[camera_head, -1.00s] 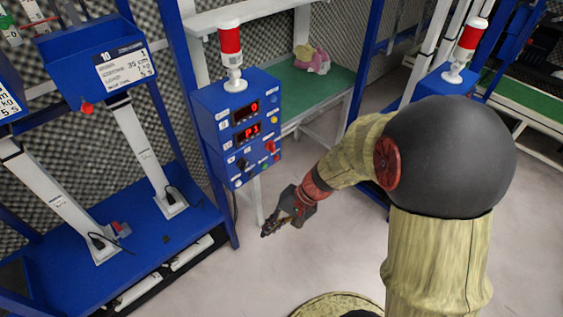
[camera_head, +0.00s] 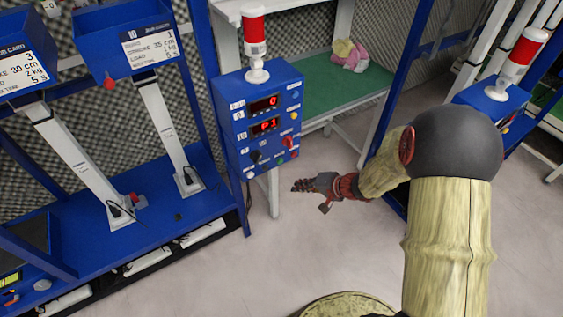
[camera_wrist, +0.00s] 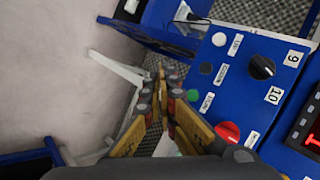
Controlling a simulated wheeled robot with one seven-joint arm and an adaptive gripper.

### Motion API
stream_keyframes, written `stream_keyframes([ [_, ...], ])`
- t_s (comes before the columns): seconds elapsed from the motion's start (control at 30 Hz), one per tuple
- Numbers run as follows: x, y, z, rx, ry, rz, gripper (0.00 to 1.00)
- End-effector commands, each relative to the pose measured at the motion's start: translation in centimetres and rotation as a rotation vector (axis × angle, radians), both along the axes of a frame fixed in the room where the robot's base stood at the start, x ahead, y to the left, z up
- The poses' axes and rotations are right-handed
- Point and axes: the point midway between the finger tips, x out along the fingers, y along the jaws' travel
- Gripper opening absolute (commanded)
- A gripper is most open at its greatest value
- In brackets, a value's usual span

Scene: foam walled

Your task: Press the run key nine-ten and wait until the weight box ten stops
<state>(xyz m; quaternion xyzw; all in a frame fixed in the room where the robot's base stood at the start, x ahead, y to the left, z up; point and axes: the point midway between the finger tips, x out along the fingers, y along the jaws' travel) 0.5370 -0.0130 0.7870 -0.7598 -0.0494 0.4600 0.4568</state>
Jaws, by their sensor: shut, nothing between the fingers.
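The blue control box (camera_head: 225,130) stands on a post in the head view, with red lamp displays (camera_head: 265,104) and a red knob (camera_head: 288,141). In the wrist view its panel (camera_wrist: 248,100) shows a black selector (camera_wrist: 261,66) between labels 9 and 10, a white button (camera_wrist: 219,39), a green button (camera_wrist: 192,95) and a red knob.
A red-and-white beacon (camera_head: 254,45) tops the control box. A green-topped bench (camera_head: 345,97) with a pink-and-yellow object (camera_head: 350,56) stands behind. A blue rack base (camera_head: 90,240) lies at left. Open floor lies in front of the box.

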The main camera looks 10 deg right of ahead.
Motion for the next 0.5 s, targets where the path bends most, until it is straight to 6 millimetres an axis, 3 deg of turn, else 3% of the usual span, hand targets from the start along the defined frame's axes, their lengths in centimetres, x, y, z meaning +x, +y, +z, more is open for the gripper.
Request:
stream_keyframes([
  [0.27,0.5,0.2,0.1,0.001,0.001,0.0,0.0],
  [0.5,3.1,1.1,0.1,0.002,0.002,0.002,0.0],
])
